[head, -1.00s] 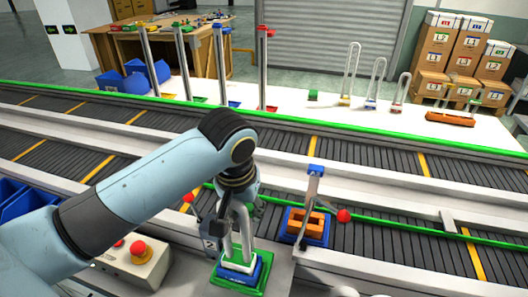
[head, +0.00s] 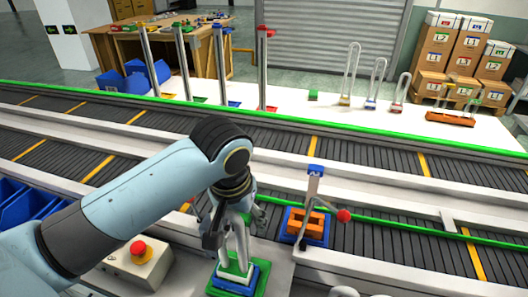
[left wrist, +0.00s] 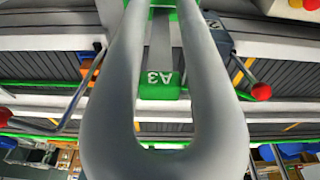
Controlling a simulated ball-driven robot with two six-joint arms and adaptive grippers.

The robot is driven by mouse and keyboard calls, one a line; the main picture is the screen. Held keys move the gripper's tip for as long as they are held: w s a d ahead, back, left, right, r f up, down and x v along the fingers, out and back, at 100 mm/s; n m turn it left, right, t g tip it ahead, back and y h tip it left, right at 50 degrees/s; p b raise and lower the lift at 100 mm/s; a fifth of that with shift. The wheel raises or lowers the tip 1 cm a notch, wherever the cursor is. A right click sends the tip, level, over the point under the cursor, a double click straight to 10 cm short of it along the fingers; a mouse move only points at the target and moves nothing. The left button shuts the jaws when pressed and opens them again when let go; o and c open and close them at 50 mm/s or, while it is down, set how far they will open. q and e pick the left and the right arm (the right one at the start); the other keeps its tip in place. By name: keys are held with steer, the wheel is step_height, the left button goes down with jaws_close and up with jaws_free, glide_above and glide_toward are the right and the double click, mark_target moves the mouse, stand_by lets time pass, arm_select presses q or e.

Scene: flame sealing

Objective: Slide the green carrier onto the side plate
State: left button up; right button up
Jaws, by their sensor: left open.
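A green tray-like base (head: 261,283) stands at the lower middle of the head view, with a blue layer (head: 257,270) on it and a pale upright loop handle (head: 238,242) above. I cannot tell which part is the green carrier. My left gripper (head: 228,222) is open, pointing down at the top of the handle; its fingers partly hide it. In the left wrist view the grey loop (left wrist: 225,105) fills the middle, close to the camera. A green block marked A3 (left wrist: 160,92) shows through the loop. I cannot identify the side plate. My right gripper is out of view.
A blue fixture with an orange block (head: 305,223) stands right of the gripper, beside a lever with a red ball (head: 344,216). A box with a red button (head: 138,248) is at left. Conveyors (head: 350,165) run behind.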

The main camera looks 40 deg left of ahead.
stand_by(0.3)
arm_select(q)
step_height(320, 180, up, 12)
stand_by(1.1)
stand_by(0.5)
